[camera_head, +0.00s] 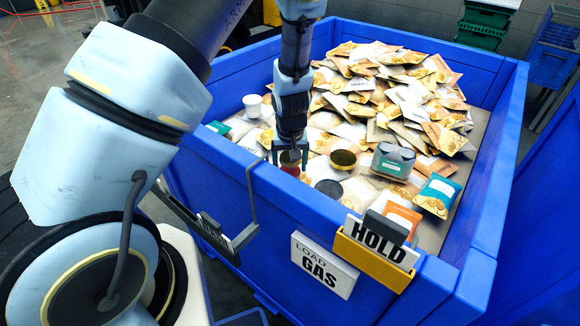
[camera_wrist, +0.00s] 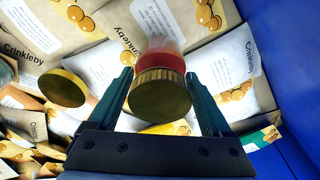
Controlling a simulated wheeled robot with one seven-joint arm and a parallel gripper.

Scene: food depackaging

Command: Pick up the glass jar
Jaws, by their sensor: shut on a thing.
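The glass jar (camera_wrist: 162,62) has a ridged gold lid and red contents. In the wrist view it stands between the two fingers of my gripper (camera_wrist: 161,100), which is shut on it near the lid. In the head view my gripper (camera_head: 290,160) points down inside the blue bin, close to its near left wall. The jar (camera_head: 290,170) shows only in small part between the fingertips there. Whether its base touches the packets below cannot be told.
The blue bin (camera_head: 340,213) holds a heap of paper packets (camera_head: 385,85). Another gold lid (camera_head: 343,159), a dark round lid (camera_head: 329,188), a grey-green carton (camera_head: 393,160), a teal packet (camera_head: 437,194) and a white tub (camera_head: 252,105) lie nearby. The bin's near wall stands close to my gripper.

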